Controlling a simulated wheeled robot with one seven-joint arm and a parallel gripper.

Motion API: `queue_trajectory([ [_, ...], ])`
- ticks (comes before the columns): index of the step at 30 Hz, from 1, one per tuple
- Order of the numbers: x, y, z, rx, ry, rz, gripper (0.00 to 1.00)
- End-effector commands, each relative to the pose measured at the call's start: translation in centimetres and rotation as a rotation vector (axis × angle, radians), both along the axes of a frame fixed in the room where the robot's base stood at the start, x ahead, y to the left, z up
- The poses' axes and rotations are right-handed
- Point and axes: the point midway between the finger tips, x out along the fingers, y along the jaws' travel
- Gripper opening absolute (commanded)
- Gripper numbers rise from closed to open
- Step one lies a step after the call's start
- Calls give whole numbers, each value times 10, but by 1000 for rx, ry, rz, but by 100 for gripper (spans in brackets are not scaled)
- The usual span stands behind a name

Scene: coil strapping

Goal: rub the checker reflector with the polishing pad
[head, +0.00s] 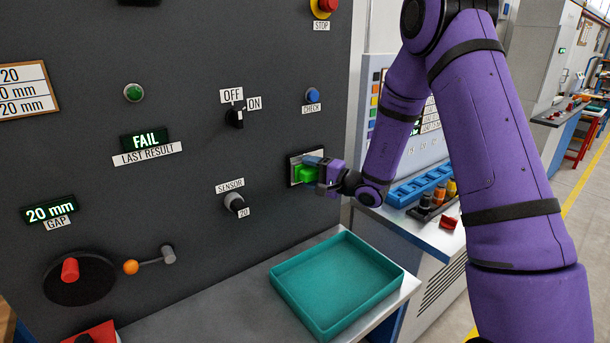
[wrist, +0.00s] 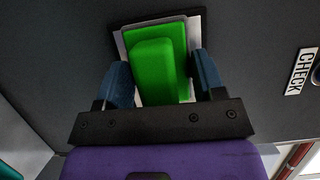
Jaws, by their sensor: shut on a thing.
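The polishing pad (wrist: 156,66) is a green block with a raised grip. My gripper (wrist: 162,82) is shut on it, with a blue finger on each side. The pad lies against or very close to the checker reflector (wrist: 124,48), a pale plate on the dark panel, and covers most of it. In the head view my gripper (head: 321,172) holds the green pad (head: 305,173) at the reflector (head: 293,171), which shows only at its edges. I cannot tell how firmly the pad touches.
On the panel are a blue CHECK button (head: 312,94), an OFF/ON switch (head: 235,117), a SENSOR knob (head: 236,204) and a display reading FAIL (head: 145,139). An empty teal tray (head: 386,291) stands on the ledge below. Blue bins (head: 420,187) stand to the right.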

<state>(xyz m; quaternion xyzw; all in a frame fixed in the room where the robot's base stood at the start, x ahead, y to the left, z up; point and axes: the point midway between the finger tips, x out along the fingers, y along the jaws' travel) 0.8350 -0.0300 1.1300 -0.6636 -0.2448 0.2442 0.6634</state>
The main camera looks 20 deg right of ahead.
Motion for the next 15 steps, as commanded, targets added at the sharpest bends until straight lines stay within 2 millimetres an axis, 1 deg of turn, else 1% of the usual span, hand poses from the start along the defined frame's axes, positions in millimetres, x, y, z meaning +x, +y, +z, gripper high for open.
queue_trajectory([
  [8, 3, -9, 0, 0, 0, 1, 44],
  [15, 11, -26, 0, 0, 0, 0, 44],
])
